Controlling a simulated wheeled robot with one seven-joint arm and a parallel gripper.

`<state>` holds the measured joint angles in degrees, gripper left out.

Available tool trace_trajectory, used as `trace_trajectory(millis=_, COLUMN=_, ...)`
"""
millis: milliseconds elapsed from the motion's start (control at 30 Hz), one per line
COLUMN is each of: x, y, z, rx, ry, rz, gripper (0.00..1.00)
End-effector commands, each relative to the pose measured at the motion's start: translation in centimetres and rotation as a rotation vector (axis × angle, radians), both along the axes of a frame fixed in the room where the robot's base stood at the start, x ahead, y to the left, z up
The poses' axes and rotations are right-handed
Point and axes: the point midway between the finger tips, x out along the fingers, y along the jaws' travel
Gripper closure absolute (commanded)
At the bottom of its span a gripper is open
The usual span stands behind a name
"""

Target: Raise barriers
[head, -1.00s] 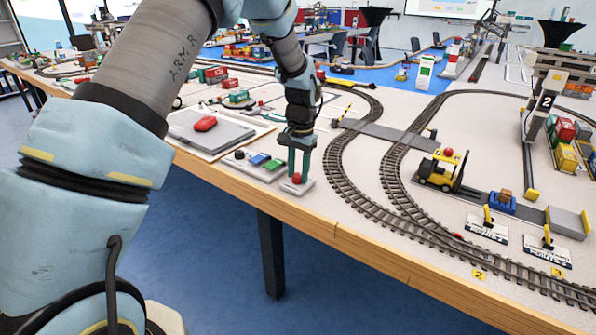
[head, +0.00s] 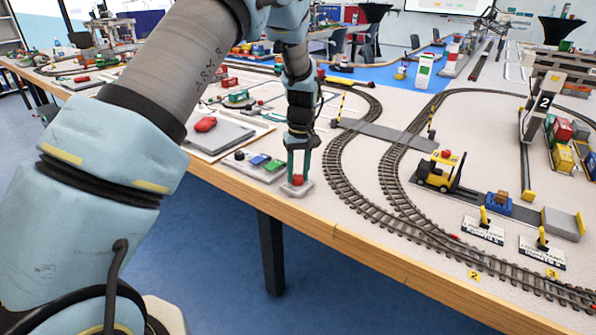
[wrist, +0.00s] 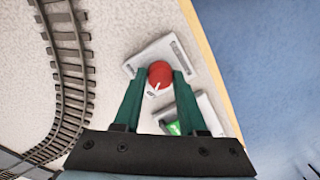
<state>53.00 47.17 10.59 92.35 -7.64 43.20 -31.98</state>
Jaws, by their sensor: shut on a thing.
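My gripper (head: 298,180) points down and is shut on a red round knob (wrist: 160,74) on a small grey control base (head: 297,189) near the table's front edge. In the wrist view the two green fingers flank the knob, with the grey base (wrist: 140,60) under it. The striped yellow-and-black barriers stand at the level crossing (head: 385,131): the left barrier (head: 341,106) and the right barrier (head: 432,120) both stand nearly upright.
A grey panel with green and blue buttons (head: 265,162) stands just left of the knob. A grey box with a red mushroom button (head: 206,124) is further left. Curved track (head: 340,180) runs close right. A forklift (head: 437,170) stands beyond it.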

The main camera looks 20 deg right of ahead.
Motion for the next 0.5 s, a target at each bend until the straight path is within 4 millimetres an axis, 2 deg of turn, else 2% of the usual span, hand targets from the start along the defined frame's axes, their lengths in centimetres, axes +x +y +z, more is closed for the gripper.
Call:
trace_trajectory(millis=200, x=0.06, y=-0.06, z=0.14, rx=-0.001, ry=-0.001, rz=0.117, gripper=1.00)
trace_trajectory(millis=500, x=0.06, y=-0.05, z=0.08, rx=-0.001, ry=-0.001, rz=0.190, gripper=1.00)
